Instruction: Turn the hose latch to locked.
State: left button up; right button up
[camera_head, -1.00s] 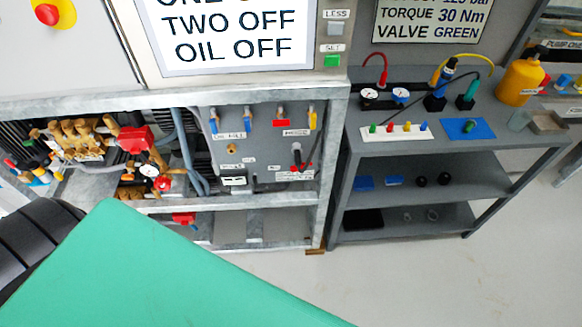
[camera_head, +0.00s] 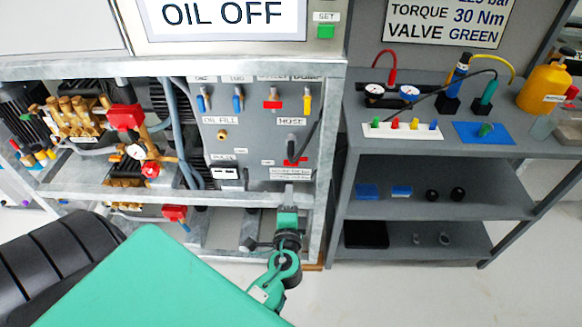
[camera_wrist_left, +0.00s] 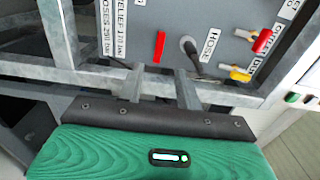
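The hose latch is a small red bar (camera_head: 296,161) low on the grey pump panel, below the HOSE label (camera_head: 291,121). It also shows in the left wrist view as a red bar (camera_wrist_left: 159,47), beside the end of the black hose (camera_wrist_left: 190,48). My left gripper (camera_head: 289,189) is just below the latch in the head view. In the left wrist view its two fingers (camera_wrist_left: 159,72) are apart with nothing between them, and the latch lies just beyond the gap, apparently not touched. My right gripper is in neither view.
A galvanised frame rail (camera_head: 225,195) runs below the panel, close to my left gripper. Blue, red and yellow valve handles (camera_head: 272,103) line the panel's top. A grey shelf unit (camera_head: 420,150) with hoses and parts stands to the right. Floor in front is clear.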

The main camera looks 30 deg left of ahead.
aim_at(291, 165)
pick_arm(q)
jog(key=p+x, duration=0.2)
jog(key=x, duration=1.1)
jog(key=shift+w, duration=0.25)
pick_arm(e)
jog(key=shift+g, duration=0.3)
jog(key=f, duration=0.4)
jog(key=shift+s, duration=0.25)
pick_arm(q)
grip_shut()
